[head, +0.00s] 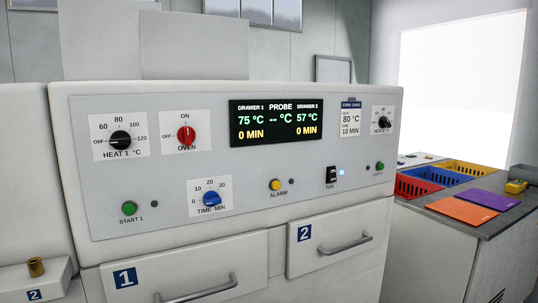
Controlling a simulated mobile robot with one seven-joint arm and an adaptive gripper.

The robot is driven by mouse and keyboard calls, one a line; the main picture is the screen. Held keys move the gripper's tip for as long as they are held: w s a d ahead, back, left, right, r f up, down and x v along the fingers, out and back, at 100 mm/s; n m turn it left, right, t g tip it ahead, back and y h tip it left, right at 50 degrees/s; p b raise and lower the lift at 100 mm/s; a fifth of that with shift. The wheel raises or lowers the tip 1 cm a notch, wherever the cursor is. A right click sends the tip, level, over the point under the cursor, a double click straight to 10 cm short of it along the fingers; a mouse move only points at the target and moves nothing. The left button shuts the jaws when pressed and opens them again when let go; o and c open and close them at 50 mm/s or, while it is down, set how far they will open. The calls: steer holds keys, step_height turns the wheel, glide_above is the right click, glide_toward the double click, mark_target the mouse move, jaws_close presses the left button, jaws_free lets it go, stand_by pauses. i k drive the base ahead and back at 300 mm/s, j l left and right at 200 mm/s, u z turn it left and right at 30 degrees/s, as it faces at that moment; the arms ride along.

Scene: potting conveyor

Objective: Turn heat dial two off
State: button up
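The heat 2 dial (385,123) is a small black knob on a white plate at the right end of the grey control panel (250,185). I see it at a slant, and its scale and pointer are too small to read. The display (276,121) reads 75 °C for drawer 1 and 57 °C for drawer 2, with 0 min under each. A card (350,119) beside the dial reads 80 °C and 10 min. My gripper is not in view.
The heat 1 dial (120,139), red oven knob (186,135), blue time dial (211,198), fan switch (332,175) and buttons share the panel. Drawer handles (345,244) stick out below. A counter (455,222) with coloured baskets stands at right.

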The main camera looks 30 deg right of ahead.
mark_target(384, 122)
steer(key=z, duration=1.45)
steer(key=i+j+z, duration=0.15)
steer(key=i+z, duration=0.3)
steer(key=i+j+z, duration=0.45)
steer(key=i+j, duration=0.15)
steer(key=j, duration=0.15)
steer(key=i+j, duration=0.1)
steer(key=j, duration=0.2)
